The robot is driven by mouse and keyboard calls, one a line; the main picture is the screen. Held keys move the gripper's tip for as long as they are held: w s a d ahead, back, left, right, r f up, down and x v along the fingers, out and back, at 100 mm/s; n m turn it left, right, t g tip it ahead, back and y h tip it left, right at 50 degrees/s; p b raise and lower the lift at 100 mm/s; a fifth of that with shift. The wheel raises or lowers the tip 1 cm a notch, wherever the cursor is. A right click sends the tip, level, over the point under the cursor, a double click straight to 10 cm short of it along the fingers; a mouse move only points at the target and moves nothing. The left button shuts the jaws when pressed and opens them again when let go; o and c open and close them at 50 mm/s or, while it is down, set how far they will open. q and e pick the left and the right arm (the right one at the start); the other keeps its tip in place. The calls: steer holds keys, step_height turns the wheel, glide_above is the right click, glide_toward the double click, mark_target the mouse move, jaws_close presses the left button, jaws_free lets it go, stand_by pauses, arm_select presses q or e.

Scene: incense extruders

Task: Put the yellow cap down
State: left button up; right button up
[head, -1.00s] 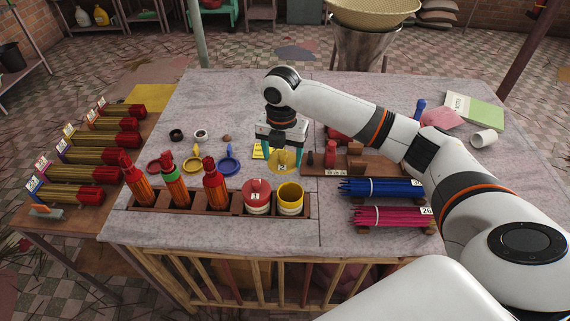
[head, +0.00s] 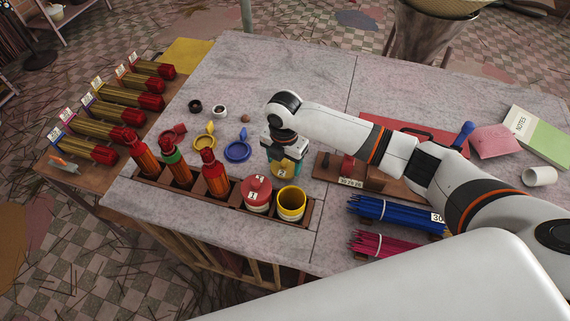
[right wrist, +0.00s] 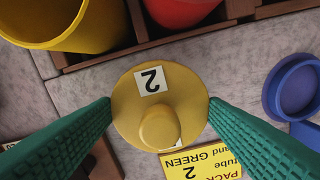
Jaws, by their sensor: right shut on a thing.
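The yellow cap (right wrist: 160,110) is a round disc with a knob and a white label "2". My right gripper (head: 284,165) is shut on it, with green fingers at both sides of the disc in the right wrist view. In the head view the cap (head: 283,171) is low over the grey table, behind the rack; I cannot tell whether it touches. The open yellow cup (head: 291,203) stands in the rack's right-hand slot, and also shows at the top left of the right wrist view (right wrist: 90,25). My left gripper is not in view.
A blue ring-shaped cap (head: 238,151) lies left of the gripper. A yellow card (right wrist: 205,162) lies partly hidden under the cap. Blue sticks (head: 390,211) lie to the right.

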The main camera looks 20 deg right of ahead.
mark_target(284, 168)
step_height(284, 168, down, 2)
steer(key=shift+d+f, duration=0.1)
steer(key=shift+f, duration=0.5)
steer(key=o, duration=0.9)
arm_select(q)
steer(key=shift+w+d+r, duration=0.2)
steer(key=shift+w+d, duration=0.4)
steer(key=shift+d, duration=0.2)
arm_select(e)
steer(key=shift+o, duration=0.2)
steer(key=shift+r, duration=0.3)
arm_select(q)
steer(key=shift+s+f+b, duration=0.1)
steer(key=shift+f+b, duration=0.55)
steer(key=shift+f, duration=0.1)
arm_select(e)
step_height(284, 168, up, 12)
steer(key=shift+f, duration=0.1)
